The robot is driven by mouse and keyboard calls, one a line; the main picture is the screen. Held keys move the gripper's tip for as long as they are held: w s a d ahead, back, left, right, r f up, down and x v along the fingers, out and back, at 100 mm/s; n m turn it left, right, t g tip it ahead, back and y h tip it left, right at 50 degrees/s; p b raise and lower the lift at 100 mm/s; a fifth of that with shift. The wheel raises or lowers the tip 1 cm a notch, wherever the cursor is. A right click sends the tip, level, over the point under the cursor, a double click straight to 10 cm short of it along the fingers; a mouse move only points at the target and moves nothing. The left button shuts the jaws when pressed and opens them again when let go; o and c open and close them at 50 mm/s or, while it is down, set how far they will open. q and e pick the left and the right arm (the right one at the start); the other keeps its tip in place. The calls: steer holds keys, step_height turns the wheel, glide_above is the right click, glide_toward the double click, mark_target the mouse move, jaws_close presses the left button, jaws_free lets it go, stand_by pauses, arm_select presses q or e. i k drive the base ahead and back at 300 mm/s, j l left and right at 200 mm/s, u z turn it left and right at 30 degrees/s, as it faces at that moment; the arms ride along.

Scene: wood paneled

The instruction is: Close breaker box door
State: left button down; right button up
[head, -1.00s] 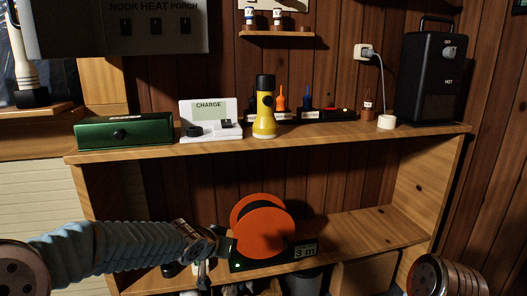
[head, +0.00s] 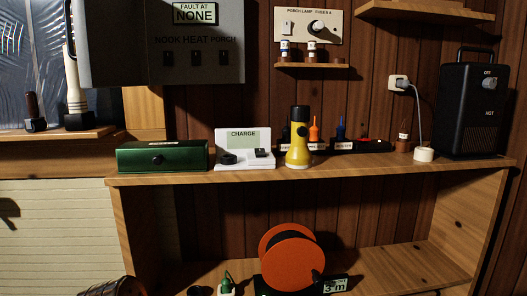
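The breaker box (head: 197,72) is a grey box on the wood wall at the upper left of the head view. Its front shows a "FAULT AT NONE" display and several dark switches labelled NOOK, HEAT and PORCH. A darker grey panel (head: 112,45) stands at its left side, in front of the window, and looks like the door swung open; its top is cut off by the frame. Neither of my grippers is in view.
A shelf (head: 400,173) below holds a green box (head: 160,156), a white charger (head: 240,139), a yellow flashlight (head: 298,150) and a black heater (head: 470,110). An orange cable reel (head: 293,262) sits lower. A candle-like white object (head: 75,95) stands on the window sill.

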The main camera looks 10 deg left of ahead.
mark_target(110, 41)
steer(key=j, duration=0.65)
steer(key=k+j, duration=0.15)
steer(key=j, duration=1.15)
steer(key=k+j, duration=0.15)
steer(key=j, duration=0.5)
steer(key=i+z, duration=0.05)
